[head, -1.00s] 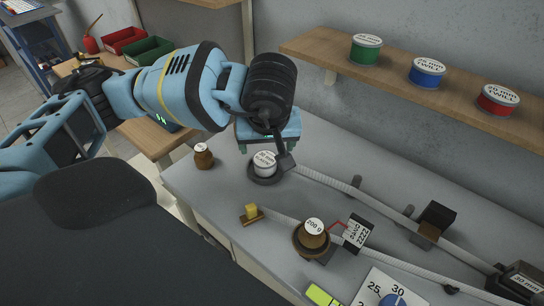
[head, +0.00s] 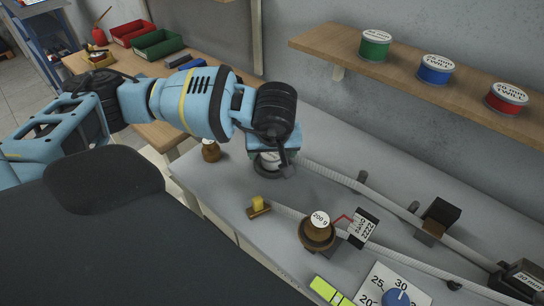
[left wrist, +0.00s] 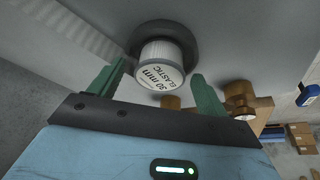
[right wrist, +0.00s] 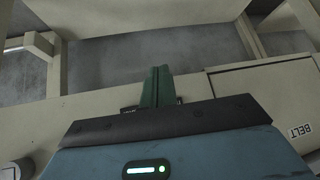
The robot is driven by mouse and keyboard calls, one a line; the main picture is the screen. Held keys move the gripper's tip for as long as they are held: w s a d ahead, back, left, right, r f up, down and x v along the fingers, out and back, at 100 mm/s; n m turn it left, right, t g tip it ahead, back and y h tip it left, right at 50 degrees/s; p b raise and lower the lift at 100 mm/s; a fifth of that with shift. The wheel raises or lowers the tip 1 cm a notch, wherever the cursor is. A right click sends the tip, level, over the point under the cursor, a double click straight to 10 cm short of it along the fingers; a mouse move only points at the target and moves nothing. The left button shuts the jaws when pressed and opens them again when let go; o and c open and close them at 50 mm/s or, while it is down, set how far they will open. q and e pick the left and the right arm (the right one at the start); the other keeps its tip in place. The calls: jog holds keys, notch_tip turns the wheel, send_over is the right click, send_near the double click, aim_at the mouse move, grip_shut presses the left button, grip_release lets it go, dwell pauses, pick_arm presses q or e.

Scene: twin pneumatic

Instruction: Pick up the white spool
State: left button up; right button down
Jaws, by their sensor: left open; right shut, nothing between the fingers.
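The white spool (left wrist: 161,68) shows in the left wrist view, with a label reading "30 mm ELASTIC". It sits on a dark round base (left wrist: 180,33). My left gripper (left wrist: 155,80) is open, with its green fingers on either side of the spool's near end. In the head view the spool (head: 269,160) is mostly hidden under my left gripper (head: 272,150). My right gripper (right wrist: 157,85) is shut and empty, facing pale framing and a grey wall in the right wrist view.
A brown weight (head: 210,151) stands left of the spool. Green (head: 375,45), blue (head: 435,69) and red (head: 506,98) spools stand on the shelf.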

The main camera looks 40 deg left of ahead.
aim_at(272, 154)
pick_arm(q)
jog(key=c, duration=1.1)
jog(key=shift+r, duration=5.05)
